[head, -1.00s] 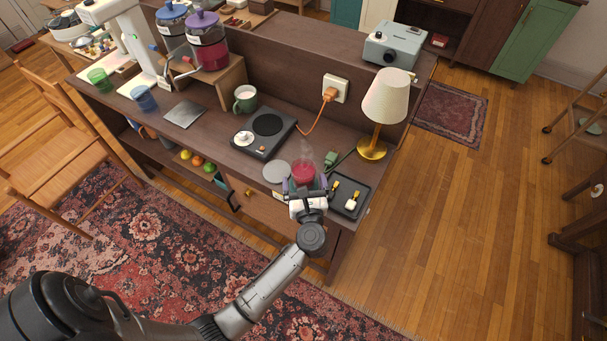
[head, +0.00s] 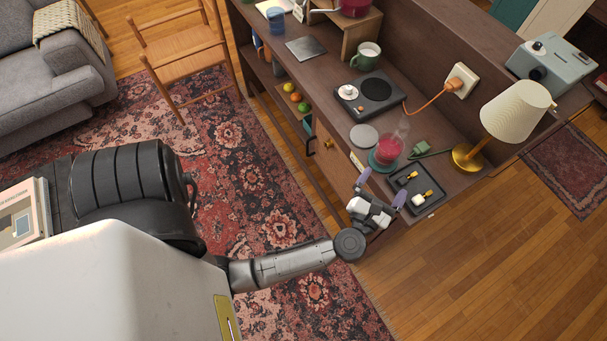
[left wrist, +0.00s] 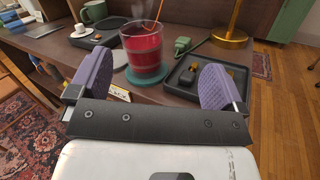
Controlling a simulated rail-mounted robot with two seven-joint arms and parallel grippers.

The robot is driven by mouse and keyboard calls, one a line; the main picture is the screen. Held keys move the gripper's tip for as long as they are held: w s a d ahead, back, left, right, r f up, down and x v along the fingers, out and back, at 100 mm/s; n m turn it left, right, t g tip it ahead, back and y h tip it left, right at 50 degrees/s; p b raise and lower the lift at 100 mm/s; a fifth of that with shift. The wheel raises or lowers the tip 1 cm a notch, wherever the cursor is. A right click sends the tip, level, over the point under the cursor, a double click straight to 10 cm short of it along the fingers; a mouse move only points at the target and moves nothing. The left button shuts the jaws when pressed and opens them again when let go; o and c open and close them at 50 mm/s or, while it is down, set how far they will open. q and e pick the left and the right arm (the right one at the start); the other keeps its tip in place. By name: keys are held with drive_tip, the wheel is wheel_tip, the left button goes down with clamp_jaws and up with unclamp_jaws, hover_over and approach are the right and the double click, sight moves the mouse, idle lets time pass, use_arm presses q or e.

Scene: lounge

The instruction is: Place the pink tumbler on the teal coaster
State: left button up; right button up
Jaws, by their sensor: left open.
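The pink tumbler (head: 388,149), clear with red-pink contents, stands upright on the teal coaster (head: 377,165) near the front edge of the desk. In the left wrist view the tumbler (left wrist: 143,50) rests on the coaster (left wrist: 146,80), whose teal rim shows around its base. My left gripper (head: 382,188) is open and empty, just off the desk's front edge and apart from the tumbler. Its purple finger pads (left wrist: 157,82) show either side of the tumbler in the left wrist view, nearer the camera. My right gripper is not in view.
A grey disc (head: 364,135) lies beside the tumbler. A black tray (head: 416,187) with small yellow-and-white items is to the right. A lamp (head: 511,112), a green plug (head: 421,148) and a hot plate (head: 365,95) with a white cup stand behind. The floor in front is clear.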

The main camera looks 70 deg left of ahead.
use_arm(q)
drive_tip(key=s+d+m+h, duration=0.3)
drive_tip(key=d+m+h, duration=0.3)
drive_tip(key=m+h, duration=0.7)
drive_tip(key=s+d+m+h, duration=0.3)
drive_tip(key=d+m+h, duration=0.25)
drive_tip(key=m, duration=1.35)
drive_tip(key=s+a+f+m+g+y, duration=0.3)
drive_tip(key=s+a+f+m+g, duration=0.1)
drive_tip(key=s, duration=0.4)
drive_tip(key=s+a+f+m+g+y, duration=0.3)
drive_tip(key=s+a+f+m+g, duration=0.2)
drive_tip(key=s+m+g, duration=0.2)
drive_tip(key=shift+s+a+f+g, duration=0.15)
drive_tip(key=shift+s+a+g, duration=0.25)
drive_tip(key=shift+s, duration=0.4)
drive_tip(key=shift+d, duration=0.1)
wheel_tip(320, 180, up, 34)
drive_tip(key=p, duration=3.4)
drive_tip(key=shift+r, duration=0.2)
